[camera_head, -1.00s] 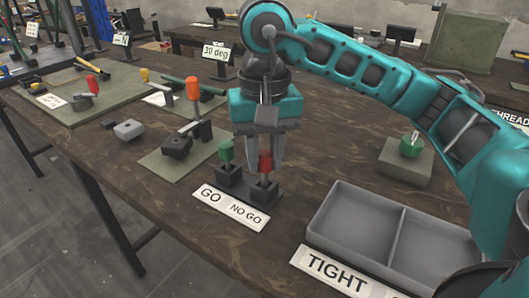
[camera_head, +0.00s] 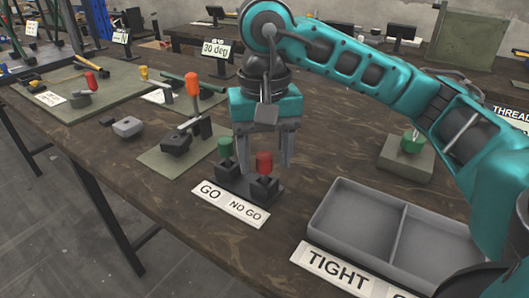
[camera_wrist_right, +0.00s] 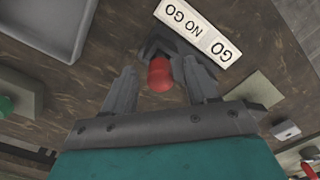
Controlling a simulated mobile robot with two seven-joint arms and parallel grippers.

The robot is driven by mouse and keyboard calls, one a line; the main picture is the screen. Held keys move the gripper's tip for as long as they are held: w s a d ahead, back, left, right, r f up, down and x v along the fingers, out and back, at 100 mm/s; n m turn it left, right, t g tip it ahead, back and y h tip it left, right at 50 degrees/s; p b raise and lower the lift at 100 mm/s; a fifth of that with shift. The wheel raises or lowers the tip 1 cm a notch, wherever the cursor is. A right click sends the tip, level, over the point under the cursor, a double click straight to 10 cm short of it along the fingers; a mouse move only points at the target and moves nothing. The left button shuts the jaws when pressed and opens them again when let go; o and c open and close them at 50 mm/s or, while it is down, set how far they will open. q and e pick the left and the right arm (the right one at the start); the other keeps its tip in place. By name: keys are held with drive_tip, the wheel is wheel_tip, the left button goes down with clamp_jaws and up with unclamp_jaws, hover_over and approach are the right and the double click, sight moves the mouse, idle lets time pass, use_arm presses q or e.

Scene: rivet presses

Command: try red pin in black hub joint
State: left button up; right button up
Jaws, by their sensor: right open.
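The red pin (camera_head: 264,162) stands upright in the dark block behind the NO GO label. It also shows in the right wrist view (camera_wrist_right: 160,76), between the fingers. My right gripper (camera_head: 266,158) is open over the pin, with one finger on each side and a visible gap to the pin in the wrist view (camera_wrist_right: 160,70). A dark joint with a round hub (camera_head: 176,144) lies on a mat to the left; I cannot tell for sure that it is the black hub joint. My left gripper is out of view.
A green pin (camera_head: 225,147) stands in the GO block close to the right gripper. A grey divided tray (camera_head: 330,232) with a TIGHT label stands to the right. An orange-handled tool (camera_head: 193,86) rises behind the dark joint.

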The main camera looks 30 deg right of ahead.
wheel_tip(320, 180, up, 13)
drive_tip(key=p, duration=0.5)
drive_tip(key=shift+f, duration=0.15)
